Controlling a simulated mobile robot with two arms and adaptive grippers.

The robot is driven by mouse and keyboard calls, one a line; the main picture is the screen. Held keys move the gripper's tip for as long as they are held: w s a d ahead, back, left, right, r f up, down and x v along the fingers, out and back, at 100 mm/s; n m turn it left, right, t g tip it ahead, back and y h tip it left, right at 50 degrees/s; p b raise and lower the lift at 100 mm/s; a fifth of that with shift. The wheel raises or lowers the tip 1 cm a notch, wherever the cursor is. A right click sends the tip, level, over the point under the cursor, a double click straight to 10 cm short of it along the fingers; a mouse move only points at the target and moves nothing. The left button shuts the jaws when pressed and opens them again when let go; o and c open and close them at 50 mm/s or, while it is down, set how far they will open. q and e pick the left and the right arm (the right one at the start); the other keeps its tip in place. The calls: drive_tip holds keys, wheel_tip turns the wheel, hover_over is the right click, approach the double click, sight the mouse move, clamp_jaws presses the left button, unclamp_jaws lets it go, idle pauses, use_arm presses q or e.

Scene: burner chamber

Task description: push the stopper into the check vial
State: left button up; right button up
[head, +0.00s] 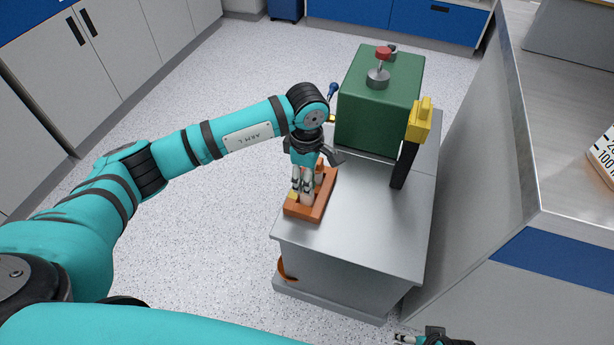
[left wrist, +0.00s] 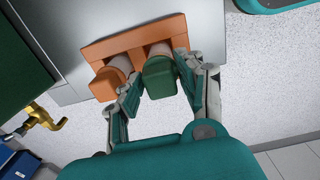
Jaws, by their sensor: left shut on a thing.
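My left gripper (head: 302,192) is over the orange rack (head: 318,208) on the grey cabinet top. In the left wrist view its two fingers (left wrist: 157,76) are shut on a green stopper (left wrist: 158,80). A pale vial (left wrist: 159,50) stands in the rack, in line with the green stopper; I cannot tell how far the stopper sits in it. A second vial (left wrist: 121,63) with an orange stopper (left wrist: 106,84) is beside it, close to one finger. In the head view the fingers hide most of the vials. Part of my right gripper (head: 405,338) shows at the bottom edge.
A green burner chamber (head: 378,105) with a red knob (head: 383,53) stands behind the rack. A yellow-topped black post (head: 404,165) is to its right. The cabinet top (head: 365,235) is clear in front. A counter (head: 570,180) rises at the right.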

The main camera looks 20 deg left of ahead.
drive_tip(key=shift+s+d, duration=0.1)
drive_tip(key=shift+s, duration=0.2)
drive_tip(key=shift+w+r, duration=0.15)
drive_tip(key=shift+r, duration=0.25)
drive_tip(key=shift+f, duration=0.1)
use_arm(q)
drive_tip(key=shift+f, duration=0.1)
drive_tip(key=shift+f+b, duration=0.1)
drive_tip(key=shift+b, duration=0.2)
use_arm(e)
drive_tip(key=shift+w+r, duration=0.15)
drive_tip(key=shift+r, duration=0.6)
use_arm(q)
drive_tip(key=shift+f, duration=0.15)
use_arm(e)
drive_tip(key=shift+r, duration=0.2)
